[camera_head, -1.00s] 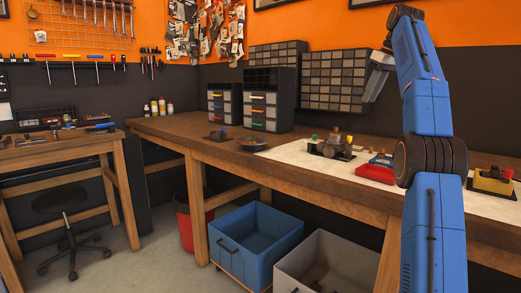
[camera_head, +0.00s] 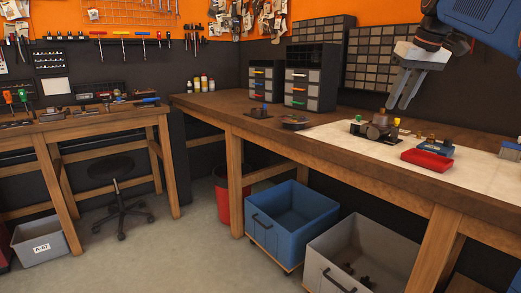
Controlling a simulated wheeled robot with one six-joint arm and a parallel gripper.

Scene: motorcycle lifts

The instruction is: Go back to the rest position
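My gripper (camera_head: 399,105) hangs from my blue arm at the upper right of the head view. Its two grey fingers point down, with a gap between them and nothing held. It is in the air, above and in front of the right workbench as seen here. On the bench's pale mat below it stand a metal part (camera_head: 381,127) with brass-coloured pieces and a red tray (camera_head: 427,159). No contact between the gripper and these things shows.
The wooden workbench (camera_head: 330,153) runs along the right, with drawer cabinets (camera_head: 311,90) on it. A blue bin (camera_head: 292,222) and a grey bin (camera_head: 367,255) stand below. A stool (camera_head: 117,190) stands left. Floor (camera_head: 185,255) between is clear.

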